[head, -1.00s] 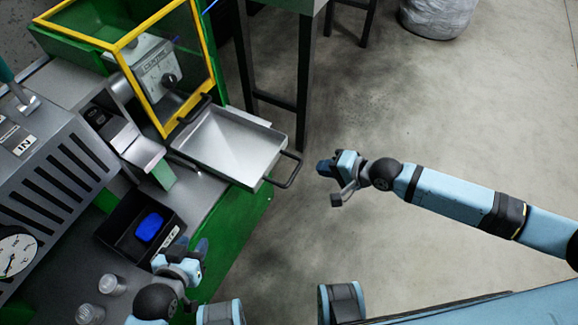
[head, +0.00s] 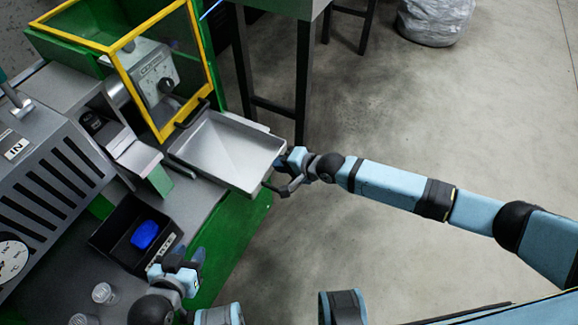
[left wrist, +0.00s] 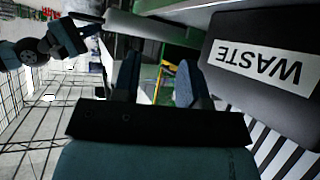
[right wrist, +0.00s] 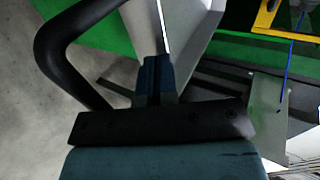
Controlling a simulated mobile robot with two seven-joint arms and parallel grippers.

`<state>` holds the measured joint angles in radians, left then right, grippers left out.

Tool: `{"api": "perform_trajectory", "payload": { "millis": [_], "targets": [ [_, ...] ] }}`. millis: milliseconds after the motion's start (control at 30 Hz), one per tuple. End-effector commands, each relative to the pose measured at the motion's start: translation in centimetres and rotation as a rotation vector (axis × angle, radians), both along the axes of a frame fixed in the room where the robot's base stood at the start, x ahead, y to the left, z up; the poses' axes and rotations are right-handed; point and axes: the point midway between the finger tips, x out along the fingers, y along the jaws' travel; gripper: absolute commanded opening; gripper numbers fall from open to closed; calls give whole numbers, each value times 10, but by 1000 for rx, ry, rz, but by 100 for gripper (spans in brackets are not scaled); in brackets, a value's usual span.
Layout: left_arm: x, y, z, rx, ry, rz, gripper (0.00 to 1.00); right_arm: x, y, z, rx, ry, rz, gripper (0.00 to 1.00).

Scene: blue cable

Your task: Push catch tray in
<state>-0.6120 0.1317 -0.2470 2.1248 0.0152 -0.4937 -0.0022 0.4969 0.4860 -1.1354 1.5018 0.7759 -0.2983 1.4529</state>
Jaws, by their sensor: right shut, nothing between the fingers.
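The catch tray (head: 225,150) is a shallow grey metal tray, pulled out at the front of the yellow-framed machine. My right gripper (head: 281,161) is shut and empty at the tray's outer right edge, beside its dark loop handle. In the right wrist view, the shut fingers (right wrist: 157,72) point at the tray wall (right wrist: 183,30), with the handle (right wrist: 58,55) to their left. I cannot tell whether they touch the tray. My left gripper (head: 192,258) is open and empty beside the black waste bin; its parted fingers also show in the left wrist view (left wrist: 158,82).
The waste bin (head: 108,238) holds a blue object (head: 145,235); its label also shows in the left wrist view (left wrist: 262,62). The yellow-framed guard (head: 150,65) stands behind the tray. A dark-legged table (head: 245,65) is beyond.

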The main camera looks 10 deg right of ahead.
Motion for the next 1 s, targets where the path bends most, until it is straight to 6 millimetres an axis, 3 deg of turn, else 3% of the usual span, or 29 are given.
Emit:
{"api": "perform_trajectory", "payload": {
  "millis": [467, 667, 1000],
  "targets": [
    [-1, -1, -6, 0, 4, 0, 39, 6, 9, -1, -1, -1, 0, 0],
    [0, -1, -13, 3, -1, -2, 39, 30, 43, -2, 5, 1, 0, 0],
    [3, -6, -20, -23, -35, -8, 39, 89, 127, -4, 4, 0, 1, 0]
  ]
}}
